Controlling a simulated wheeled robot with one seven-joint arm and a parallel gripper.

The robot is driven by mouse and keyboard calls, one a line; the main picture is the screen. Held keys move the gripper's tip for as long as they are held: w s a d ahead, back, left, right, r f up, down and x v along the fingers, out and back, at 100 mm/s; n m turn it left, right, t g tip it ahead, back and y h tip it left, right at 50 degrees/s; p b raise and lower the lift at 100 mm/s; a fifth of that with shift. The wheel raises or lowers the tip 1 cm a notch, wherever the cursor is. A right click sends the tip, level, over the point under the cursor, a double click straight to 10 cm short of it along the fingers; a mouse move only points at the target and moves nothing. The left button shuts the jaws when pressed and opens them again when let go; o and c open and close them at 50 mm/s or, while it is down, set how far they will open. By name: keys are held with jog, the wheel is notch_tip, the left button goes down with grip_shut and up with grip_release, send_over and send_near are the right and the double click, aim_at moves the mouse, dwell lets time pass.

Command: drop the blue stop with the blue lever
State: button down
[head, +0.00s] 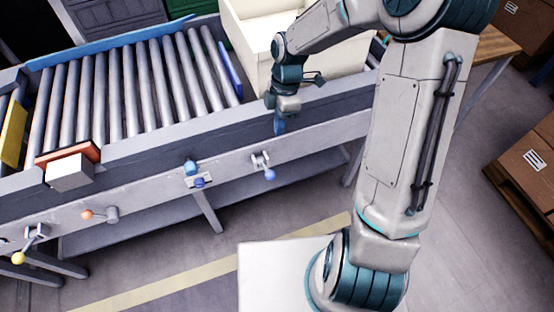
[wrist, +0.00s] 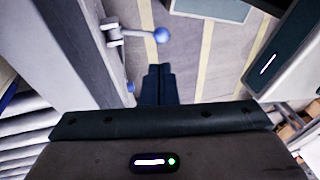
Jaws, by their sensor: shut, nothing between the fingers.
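The blue lever (head: 269,174) is on the conveyor's front rail, its blue ball hanging down and a little right of its grey bracket. In the wrist view the ball of the blue lever (wrist: 162,35) lies just beyond the fingertips, apart from them. The blue stop (head: 230,70) is a blue plate standing up at the right end of the rollers. My gripper (head: 279,127) is shut and empty, pointing down by the front rail, above the blue lever in the head view. Its dark fingers also show in the wrist view (wrist: 160,71).
Further left are an orange lever (head: 88,214) and a yellow lever (head: 18,258). A white box (head: 69,173) sits by the orange stop (head: 80,151). A cream bin (head: 252,45) stands beyond the blue stop.

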jog(key=shift+s+a, duration=0.1)
jog(key=shift+a, duration=0.2)
send_near(271, 171)
jog(key=x, duration=0.6)
jog(key=shift+a+f, duration=0.1)
jog(key=shift+f, duration=0.3)
